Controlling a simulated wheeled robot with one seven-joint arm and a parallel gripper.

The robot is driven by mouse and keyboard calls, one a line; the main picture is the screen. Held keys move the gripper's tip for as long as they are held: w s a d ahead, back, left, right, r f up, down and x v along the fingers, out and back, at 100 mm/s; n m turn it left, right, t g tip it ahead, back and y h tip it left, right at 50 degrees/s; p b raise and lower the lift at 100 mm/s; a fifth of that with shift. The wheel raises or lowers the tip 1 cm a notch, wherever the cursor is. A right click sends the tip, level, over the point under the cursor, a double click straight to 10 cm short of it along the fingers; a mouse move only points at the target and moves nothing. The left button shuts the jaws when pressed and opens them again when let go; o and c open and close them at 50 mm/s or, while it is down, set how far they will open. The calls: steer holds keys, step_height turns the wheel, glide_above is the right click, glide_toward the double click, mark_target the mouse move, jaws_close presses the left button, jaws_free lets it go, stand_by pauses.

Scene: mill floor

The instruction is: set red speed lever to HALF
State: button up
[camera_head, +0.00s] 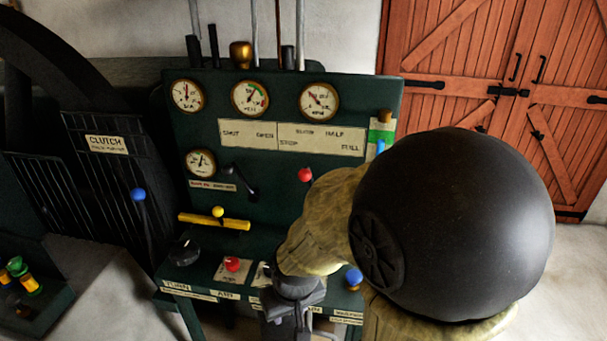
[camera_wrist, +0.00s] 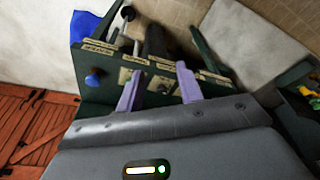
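A red ball knob (camera_head: 305,174) stands out from the green panel, below the plate lettered STOP, SLOW, HALF and FULL (camera_head: 321,139). Its shaft is hidden behind my arm, so I cannot tell which mark it points to. My gripper (camera_head: 292,290) is low over the front ledge, below the red knob and apart from it. In the wrist view, my gripper (camera_wrist: 157,90) has its two purple fingers spread, with nothing held between them. The red ball knob cannot be made out in the wrist view.
A red button (camera_head: 232,264), a black knob (camera_head: 185,252) and a blue knob (camera_head: 354,276) sit along the ledge. A yellow bar (camera_head: 214,221) and a black crank (camera_head: 241,181) project from the panel. A blue-topped clutch lever (camera_head: 138,195) stands left. Red doors (camera_head: 490,70) are behind.

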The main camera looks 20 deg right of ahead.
steer(key=o, duration=0.3)
steer(key=shift+o, duration=0.9)
steer(key=shift+w+a, duration=0.1)
steer(key=shift+w, duration=0.3)
steer(key=m+t+h+p, duration=0.65)
steer(key=t+h, duration=0.35)
steer(key=h, duration=0.3)
glide_toward(302, 179)
steer(key=shift+t+y, duration=0.3)
steer(key=shift+y, duration=0.1)
steer(key=p+x, duration=0.2)
steer(key=x, duration=0.4)
steer(key=p+x, duration=0.3)
steer(key=x, duration=0.3)
steer(key=shift+s+d+r, duration=0.15)
steer(key=shift+s+d, duration=0.05)
steer(key=shift+s, duration=0.05)
